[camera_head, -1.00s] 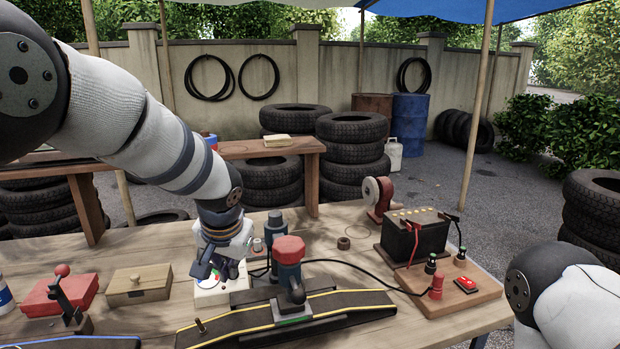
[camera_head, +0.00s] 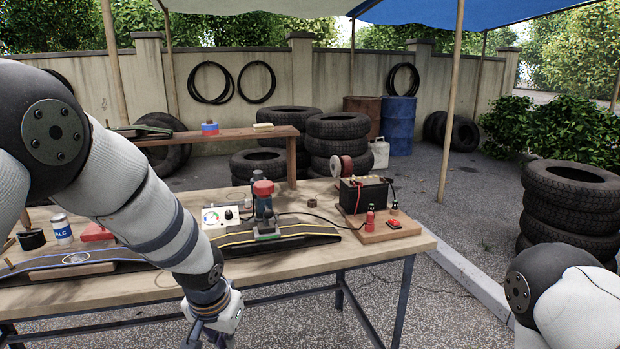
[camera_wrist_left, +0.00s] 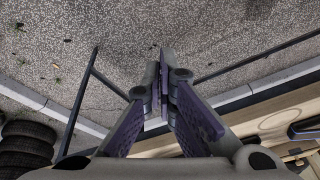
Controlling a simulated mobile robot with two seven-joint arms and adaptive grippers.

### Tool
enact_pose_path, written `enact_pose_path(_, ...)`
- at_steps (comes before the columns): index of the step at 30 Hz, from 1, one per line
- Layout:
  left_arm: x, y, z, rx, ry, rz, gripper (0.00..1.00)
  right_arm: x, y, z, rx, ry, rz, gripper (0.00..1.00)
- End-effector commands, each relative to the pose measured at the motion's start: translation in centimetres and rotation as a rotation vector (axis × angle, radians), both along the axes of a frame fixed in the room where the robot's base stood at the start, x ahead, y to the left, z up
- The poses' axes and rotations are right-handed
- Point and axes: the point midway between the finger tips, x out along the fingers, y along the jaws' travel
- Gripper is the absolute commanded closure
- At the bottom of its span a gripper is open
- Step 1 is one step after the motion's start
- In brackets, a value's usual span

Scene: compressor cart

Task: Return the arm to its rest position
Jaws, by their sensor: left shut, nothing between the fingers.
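My left arm comes in from the left in the head view, bent downward. Its gripper (camera_head: 208,330) hangs at the bottom of the picture, in front of the table's near edge and partly cut off. In the left wrist view the gripper's two fingers (camera_wrist_left: 163,75) are closed together with nothing between them, above gravel ground. The wooden table (camera_head: 300,270) lies behind the gripper. My right arm shows only as a link at the lower right; its gripper is out of view.
On the table stand a compressor with a red cap (camera_head: 263,190), a gauge box (camera_head: 215,217), a black battery (camera_head: 363,195) on a wooden board and a white can (camera_head: 61,229). A black strip (camera_head: 75,262) lies near the front edge. Gravel in front is clear.

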Motion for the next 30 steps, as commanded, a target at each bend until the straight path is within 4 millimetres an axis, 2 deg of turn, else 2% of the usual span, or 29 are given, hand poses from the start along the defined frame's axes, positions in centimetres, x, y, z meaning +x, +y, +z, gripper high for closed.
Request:
enact_pose_path(1,-2.7,0.3,-3.2,-0.024,0.052,0.01,1.0,0.1,0.0,-0.1,0.001,-0.001,0.001,0.6)
enact_pose_path(2,-4.3,0.5,-4.9,-0.041,0.075,0.017,1.0,0.1,0.0,-0.1,0.001,-0.002,0.001,0.6)
enact_pose_path(3,-6.8,0.8,-7.1,-0.063,0.109,0.031,1.0,0.1,0.0,-0.1,0.001,-0.002,0.001,0.6)
enact_pose_path(5,-11.1,1.2,-10.3,-0.092,0.162,0.057,1.0,0.1,0.0,-0.1,0.001,-0.002,0.001,0.6)
enact_pose_path(7,-16.9,2.1,-13.5,-0.117,0.222,0.102,1.0,0.0,0.0,-0.1,0.0,0.0,0.001,0.6)
enact_pose_path(8,-19.6,2.5,-14.5,-0.122,0.249,0.122,1.0,0.0,0.0,-0.1,0.0,0.0,0.0,0.6)
enact_pose_path(9,-23.2,3.1,-15.6,-0.124,0.282,0.153,1.0,0.0,0.0,-0.1,0.0,0.0,0.0,0.6)
enact_pose_path(12,-30.9,4.8,-16.6,-0.105,0.346,0.217,1.0,0.0,0.0,0.0,0.0,0.0,0.001,0.6)
enact_pose_path(15,-36.1,6.1,-16.3,-0.072,0.386,0.256,1.0,0.0,0.0,0.0,0.0,-0.001,0.001,0.6)
enact_pose_path(19,-38.9,6.9,-15.7,-0.047,0.407,0.276,1.0,0.0,0.0,0.0,0.0,-0.001,0.001,0.6)
enact_pose_path(30,-38.9,6.9,-15.7,-0.046,0.404,0.275,1.0,0.0,0.0,0.0,0.0,0.0,0.0,0.6)
